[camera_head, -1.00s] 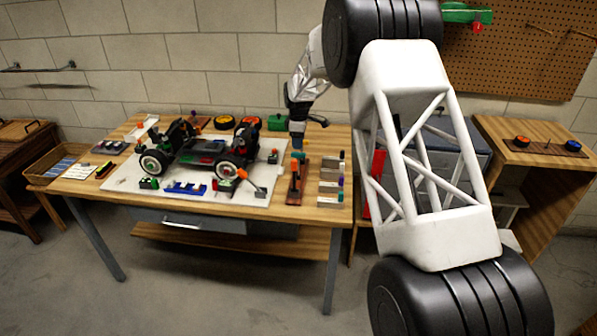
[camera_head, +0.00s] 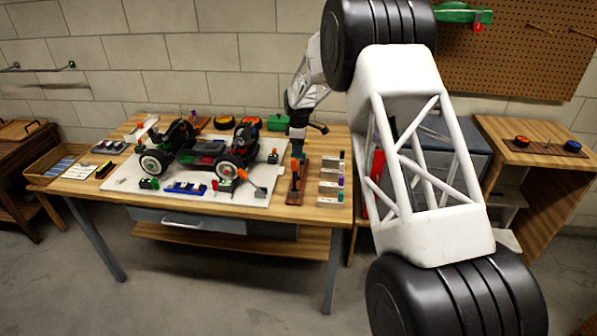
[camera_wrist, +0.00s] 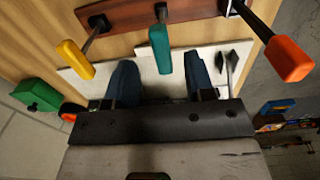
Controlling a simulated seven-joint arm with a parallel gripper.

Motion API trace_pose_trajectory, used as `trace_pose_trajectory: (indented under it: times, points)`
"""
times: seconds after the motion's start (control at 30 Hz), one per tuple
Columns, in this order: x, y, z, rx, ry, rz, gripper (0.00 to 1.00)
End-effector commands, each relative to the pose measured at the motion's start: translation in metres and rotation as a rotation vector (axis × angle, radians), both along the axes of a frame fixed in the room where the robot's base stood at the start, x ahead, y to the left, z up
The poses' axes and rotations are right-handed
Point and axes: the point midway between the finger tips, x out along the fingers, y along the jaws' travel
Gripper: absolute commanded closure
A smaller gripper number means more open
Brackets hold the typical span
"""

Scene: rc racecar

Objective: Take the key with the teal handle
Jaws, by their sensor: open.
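The key with the teal handle (camera_wrist: 160,48) hangs or stands at a dark red-brown rack (camera_wrist: 125,12) in the wrist view, its thin shaft running to the rack. My gripper (camera_wrist: 160,66) is open. Its two dark blue fingers lie on either side of the teal handle's end, with gaps to both sides, and do not visibly touch it. A key with a yellow handle (camera_wrist: 75,58) is to the left and one with an orange handle (camera_wrist: 288,58) to the right. In the head view, my gripper (camera_head: 298,148) is over the rack (camera_head: 295,192), too small to show details.
The racecar chassis (camera_head: 200,150) stands on a white mat (camera_head: 120,180) left of the rack. Several small blocks (camera_head: 332,178) lie to the rack's right. A green part (camera_wrist: 38,95) shows at the left in the wrist view.

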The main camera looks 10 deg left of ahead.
Motion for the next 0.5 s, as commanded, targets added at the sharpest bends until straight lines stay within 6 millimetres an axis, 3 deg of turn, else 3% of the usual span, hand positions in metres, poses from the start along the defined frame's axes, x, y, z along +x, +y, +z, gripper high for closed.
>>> trace_pose_trajectory:
  times: [0.5]
  points:
    - [-0.002,0.000,-0.047,0.000,0.001,0.000,0.51]
